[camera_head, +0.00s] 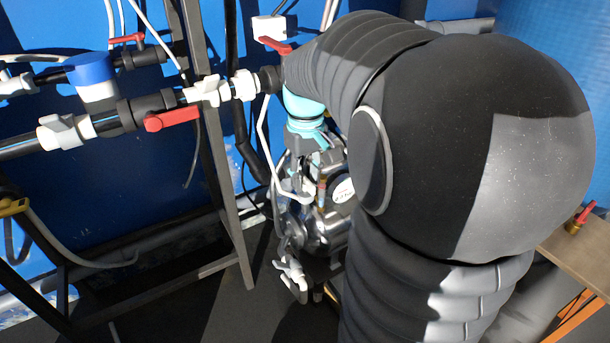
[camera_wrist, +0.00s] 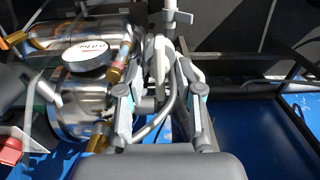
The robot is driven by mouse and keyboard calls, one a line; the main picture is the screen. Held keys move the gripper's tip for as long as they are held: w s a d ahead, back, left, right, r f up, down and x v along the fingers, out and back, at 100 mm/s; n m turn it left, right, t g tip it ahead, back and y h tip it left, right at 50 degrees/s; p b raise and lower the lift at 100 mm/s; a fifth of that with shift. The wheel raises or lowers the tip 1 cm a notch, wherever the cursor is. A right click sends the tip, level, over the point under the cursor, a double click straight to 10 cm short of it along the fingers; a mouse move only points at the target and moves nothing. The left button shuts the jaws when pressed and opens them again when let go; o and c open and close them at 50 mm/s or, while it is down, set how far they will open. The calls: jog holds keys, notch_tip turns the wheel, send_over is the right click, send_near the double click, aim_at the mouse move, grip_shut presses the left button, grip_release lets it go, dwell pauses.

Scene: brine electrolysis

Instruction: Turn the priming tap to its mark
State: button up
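In the wrist view my gripper (camera_wrist: 161,95) points toward the chrome pump area. Its two grey fingers with teal joints stand apart, and no grasped thing is clear between them. A pale curved hose (camera_wrist: 168,108) shows in the gap. A white tap-like fitting (camera_wrist: 171,16) lies beyond the fingers at the top. A white tap with side fittings (camera_head: 292,274) shows low beside the pump in the head view. I cannot tell for certain which fitting is the priming tap, and I see no mark. My arm hides much of the right side in the head view.
The chrome pump (camera_head: 322,235) stands close to my gripper; it also shows in the wrist view (camera_wrist: 82,85). Pipework with a red-handled valve (camera_head: 172,118) and a blue-capped fitting (camera_head: 91,72) runs at the left. A dark metal frame (camera_head: 222,185) stands left of the pump.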

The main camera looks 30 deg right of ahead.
aim_at(305, 178)
notch_tip(305, 178, up, 12)
dwell(0.7)
dwell(0.4)
